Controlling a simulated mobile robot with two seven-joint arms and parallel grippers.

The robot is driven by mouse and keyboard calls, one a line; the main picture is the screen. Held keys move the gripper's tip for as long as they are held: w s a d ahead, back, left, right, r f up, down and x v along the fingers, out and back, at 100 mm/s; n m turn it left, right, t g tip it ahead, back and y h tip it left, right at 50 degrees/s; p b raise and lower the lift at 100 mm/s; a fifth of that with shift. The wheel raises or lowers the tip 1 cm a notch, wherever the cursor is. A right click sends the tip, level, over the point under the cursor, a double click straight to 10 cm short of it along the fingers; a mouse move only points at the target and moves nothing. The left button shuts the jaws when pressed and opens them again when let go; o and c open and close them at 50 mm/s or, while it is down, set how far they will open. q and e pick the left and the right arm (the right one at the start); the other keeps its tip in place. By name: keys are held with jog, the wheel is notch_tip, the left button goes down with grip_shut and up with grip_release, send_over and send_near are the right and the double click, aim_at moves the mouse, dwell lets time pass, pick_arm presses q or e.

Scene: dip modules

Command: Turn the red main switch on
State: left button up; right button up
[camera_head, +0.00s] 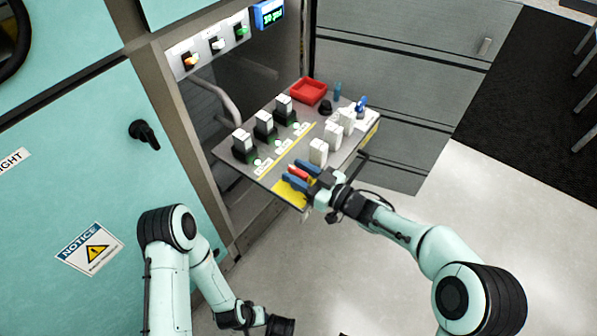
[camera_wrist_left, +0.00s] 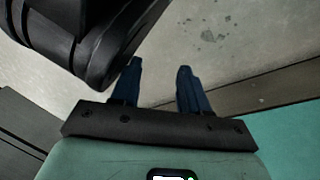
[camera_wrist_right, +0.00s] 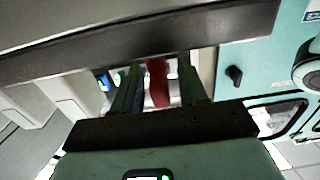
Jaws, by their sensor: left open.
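The red main switch shows as a red handle (camera_head: 297,174) at the near corner of the grey panel shelf, over a yellow patch. In the right wrist view the red handle (camera_wrist_right: 158,84) stands between my right gripper's blue fingers. My right gripper (camera_head: 300,175) is open, with a finger on each side of the handle and small gaps visible in the wrist view. The handle's base is hidden. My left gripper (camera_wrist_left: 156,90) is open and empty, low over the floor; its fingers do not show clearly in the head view.
The shelf (camera_head: 235,158) carries black-and-white modules (camera_head: 265,125), white modules (camera_head: 333,134) and a red tray (camera_head: 309,91). Lit switches (camera_head: 217,44) and a blue display (camera_head: 269,13) are above. A teal cabinet door with a black knob (camera_head: 144,134) stands left.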

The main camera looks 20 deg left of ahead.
pick_arm(q)
jog(key=w+r+t+p, duration=0.1)
jog(key=w+r+p, duration=0.1)
jog(key=w+r, duration=0.2)
jog(key=shift+d+r+t, duration=0.15)
jog(key=shift+d+t, duration=0.15)
jog(key=shift+d, duration=0.1)
pick_arm(e)
jog(key=v, duration=1.3)
jog(key=shift+d, duration=0.15)
